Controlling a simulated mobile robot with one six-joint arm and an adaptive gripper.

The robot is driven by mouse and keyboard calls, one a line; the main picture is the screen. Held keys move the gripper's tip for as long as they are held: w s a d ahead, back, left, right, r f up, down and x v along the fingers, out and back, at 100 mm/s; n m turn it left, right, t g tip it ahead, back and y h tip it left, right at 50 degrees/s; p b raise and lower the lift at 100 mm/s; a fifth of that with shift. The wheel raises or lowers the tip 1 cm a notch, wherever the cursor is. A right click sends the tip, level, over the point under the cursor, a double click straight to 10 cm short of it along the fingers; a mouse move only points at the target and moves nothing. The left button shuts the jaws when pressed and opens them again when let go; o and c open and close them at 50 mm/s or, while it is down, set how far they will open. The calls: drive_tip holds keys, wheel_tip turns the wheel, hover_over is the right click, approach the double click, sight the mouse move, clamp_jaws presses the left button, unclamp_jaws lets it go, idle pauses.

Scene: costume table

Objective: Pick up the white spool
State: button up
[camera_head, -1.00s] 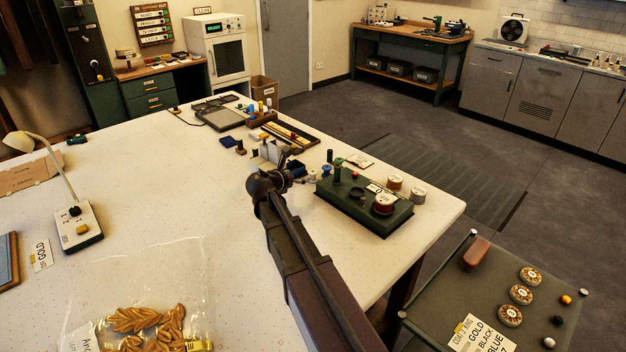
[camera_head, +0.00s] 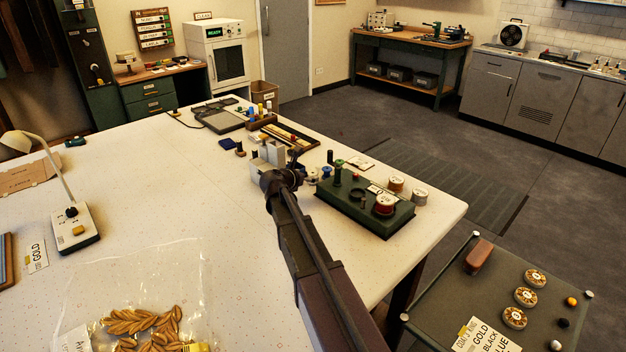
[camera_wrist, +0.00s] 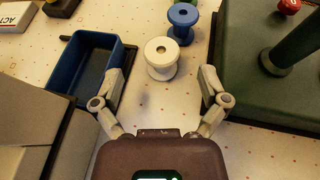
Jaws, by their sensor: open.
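The white spool (camera_wrist: 161,59) stands upright on the speckled table in the wrist view, just ahead of and between my fingers. My gripper (camera_wrist: 158,84) is open and empty, and its fingertips have not closed around the spool. A blue spool (camera_wrist: 182,22) stands just behind the white one, slightly to the right. In the head view my gripper (camera_head: 290,172) is low over the table and small, and I cannot make out the white spool clearly there.
A blue tray (camera_wrist: 64,78) lies left of the white spool, close to my left finger. The green box (camera_wrist: 232,62) with a post stands to the right; it also shows in the head view (camera_head: 350,212). Grey blocks (camera_wrist: 30,125) are at the lower left.

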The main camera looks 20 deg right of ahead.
sight(310, 175)
drive_tip(key=shift+b+x, duration=0.7)
drive_tip(key=shift+x, duration=1.4)
drive_tip(key=shift+s, duration=0.1)
drive_tip(key=c, duration=1)
